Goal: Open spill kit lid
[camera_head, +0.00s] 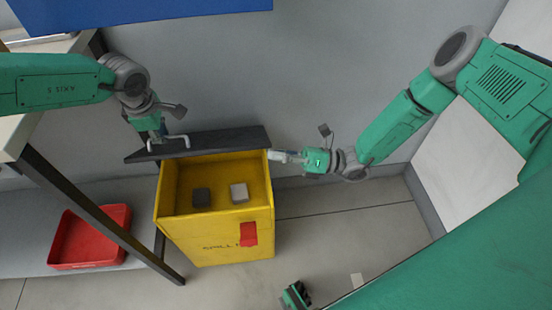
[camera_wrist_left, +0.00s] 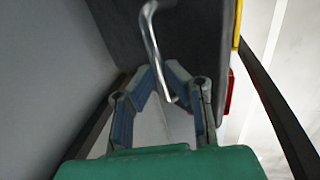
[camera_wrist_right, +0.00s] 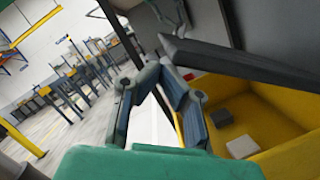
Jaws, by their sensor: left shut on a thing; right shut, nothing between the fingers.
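The yellow spill kit box (camera_head: 215,236) stands on the floor with its top open. Its dark lid (camera_head: 228,141) is raised, standing steeply along the box's back edge. My left gripper (camera_head: 160,136) is shut on the silver lid handle (camera_head: 180,139); the bent handle (camera_wrist_left: 152,42) also shows at the fingertips in the left wrist view. My right gripper (camera_head: 277,156) is shut and empty beside the lid's right end, by the box's back right corner. In the right wrist view the lid (camera_wrist_right: 250,66) passes just beyond its fingertips; contact is unclear.
A dark block (camera_head: 201,197) and a light block (camera_head: 239,193) lie inside the box. A red latch (camera_head: 248,234) is on its front. A red tray (camera_head: 88,238) sits at left, behind a dark table leg (camera_head: 95,215). A wall rises close behind the lid.

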